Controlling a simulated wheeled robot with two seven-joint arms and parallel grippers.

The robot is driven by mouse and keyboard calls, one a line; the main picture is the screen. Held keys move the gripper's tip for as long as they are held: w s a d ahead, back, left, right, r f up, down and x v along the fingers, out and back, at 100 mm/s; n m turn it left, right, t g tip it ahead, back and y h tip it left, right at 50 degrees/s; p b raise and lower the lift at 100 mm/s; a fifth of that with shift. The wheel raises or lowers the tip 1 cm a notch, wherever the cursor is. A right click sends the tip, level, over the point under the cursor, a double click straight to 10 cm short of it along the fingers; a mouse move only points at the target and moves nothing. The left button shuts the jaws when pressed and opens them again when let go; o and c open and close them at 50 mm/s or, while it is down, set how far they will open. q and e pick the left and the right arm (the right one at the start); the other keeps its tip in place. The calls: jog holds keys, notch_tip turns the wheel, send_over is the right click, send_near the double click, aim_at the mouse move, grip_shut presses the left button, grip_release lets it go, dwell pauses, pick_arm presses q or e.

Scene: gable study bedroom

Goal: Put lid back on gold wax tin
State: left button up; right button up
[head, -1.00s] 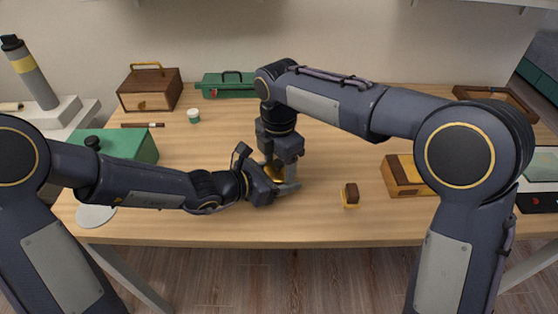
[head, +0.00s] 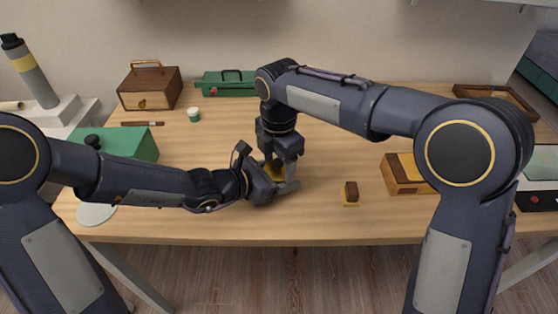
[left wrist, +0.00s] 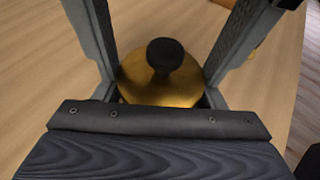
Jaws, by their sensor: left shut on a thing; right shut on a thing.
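The gold wax tin (head: 277,169) is on the tabletop at the middle front in the head view, mostly hidden by my grippers. Its round gold lid (left wrist: 160,88) with a dark knob (left wrist: 165,54) shows from above in the left wrist view, and the tin body under it is hidden. My left gripper (head: 282,187) comes in low from the left, shut on the tin. My right gripper (head: 281,171) points down at the same spot, shut on the lid; its exact contact is hard to make out. Grey fingers flank the lid in the left wrist view.
A small brown-and-yellow block (head: 351,193) lies to the right, with a wooden box (head: 402,178) beyond. A green box (head: 130,144), a small white-and-green jar (head: 193,114), a wooden chest (head: 150,88) and a green case (head: 226,86) stand left and back. The tabletop's front middle is clear.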

pick_arm(q)
jog(key=shift+s+d+r, duration=0.1)
jog(key=shift+d+r, duration=0.05)
jog(key=shift+r, duration=0.05)
pick_arm(e)
jog(key=shift+d+f, duration=0.15)
jog(key=shift+f, duration=0.3)
jog(key=shift+w+r, duration=0.1)
jog(key=shift+r, duration=0.2)
jog(key=shift+r, duration=0.1)
pick_arm(q)
jog(key=shift+f, duration=0.15)
pick_arm(e)
jog(key=shift+r, duration=0.5)
jog(key=shift+f, duration=0.5)
